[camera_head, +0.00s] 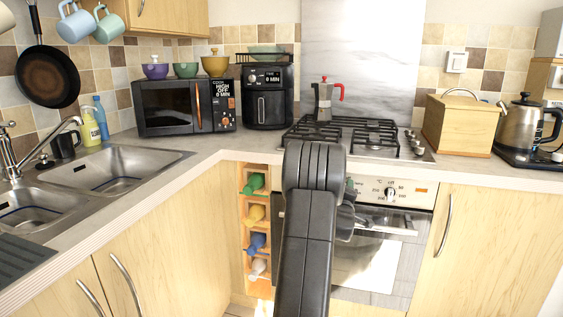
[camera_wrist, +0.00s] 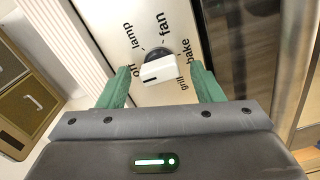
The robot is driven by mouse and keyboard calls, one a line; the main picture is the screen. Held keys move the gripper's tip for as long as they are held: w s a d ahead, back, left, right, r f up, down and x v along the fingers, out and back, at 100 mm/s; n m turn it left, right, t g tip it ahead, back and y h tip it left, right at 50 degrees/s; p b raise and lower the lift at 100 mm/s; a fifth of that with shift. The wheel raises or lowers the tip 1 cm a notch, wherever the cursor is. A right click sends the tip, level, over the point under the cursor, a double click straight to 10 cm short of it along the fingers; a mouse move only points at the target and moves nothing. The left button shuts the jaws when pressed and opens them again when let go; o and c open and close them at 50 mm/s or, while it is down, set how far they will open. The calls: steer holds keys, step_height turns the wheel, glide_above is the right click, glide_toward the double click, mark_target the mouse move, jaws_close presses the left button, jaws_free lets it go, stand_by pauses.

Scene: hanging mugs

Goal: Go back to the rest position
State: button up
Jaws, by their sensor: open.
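My gripper (camera_wrist: 157,80) has two green fingers, spread open and empty. In the wrist view they stand on either side of a white and black oven knob (camera_wrist: 160,70) on a panel marked lamp, fan, bake, grill and off. A gap shows between each finger and the knob. In the head view my black arm reaches to the oven front and hides most of my gripper. A bit of green finger shows just right of the arm, by the oven's control panel (camera_head: 410,191).
A metal oven handle (camera_head: 390,229) runs below the panel. A moka pot (camera_head: 325,98) stands on the gas hob (camera_head: 372,137) above. A microwave (camera_head: 183,107), air fryer (camera_head: 266,92), wooden box (camera_head: 459,124) and kettle (camera_head: 519,124) line the counter. Mugs (camera_head: 76,24) hang upper left.

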steer(key=shift+s+a+m+p, duration=0.25)
steer(key=shift+s+m+p, duration=0.65)
steer(key=shift+m, duration=0.55)
steer(key=shift+s+a+m+p, duration=0.2)
steer(key=shift+s+m+p, duration=0.7)
steer(key=shift+m, duration=0.6)
steer(key=shift+s+a+m+p, duration=0.25)
steer(key=shift+s+m+p, duration=0.4)
steer(key=shift+m+p, duration=0.65)
steer(key=shift+r, duration=0.1)
